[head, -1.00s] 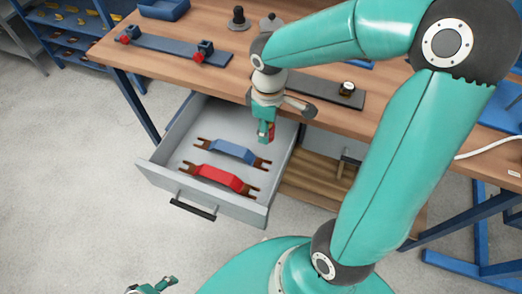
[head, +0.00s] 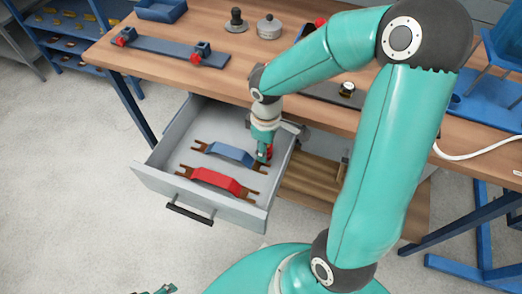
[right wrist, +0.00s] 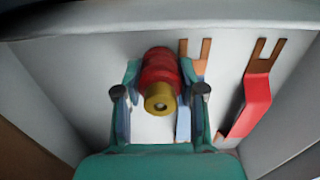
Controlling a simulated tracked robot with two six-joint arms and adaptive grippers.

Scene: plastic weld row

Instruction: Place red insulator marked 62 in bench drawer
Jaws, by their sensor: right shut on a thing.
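A red insulator (right wrist: 160,72) with a brass end sits between the fingers of my right gripper (right wrist: 160,105) in the right wrist view. In the head view, only a bit of its red (head: 269,151) shows beside the right gripper (head: 263,157). The right gripper is shut on it and points down inside the open bench drawer (head: 237,211), near its right side. I cannot tell whether the insulator touches the drawer floor. No 62 marking is legible. My left gripper (head: 162,289) barely shows at the bottom edge; its jaw state is unclear.
A blue part (head: 228,152) and a red part (head: 214,180) with brown forked ends lie in the drawer, left of the right gripper. The wooden bench (head: 206,76) rises behind, with a rail, a dark knob and a grey pot. Drawer walls stand close around.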

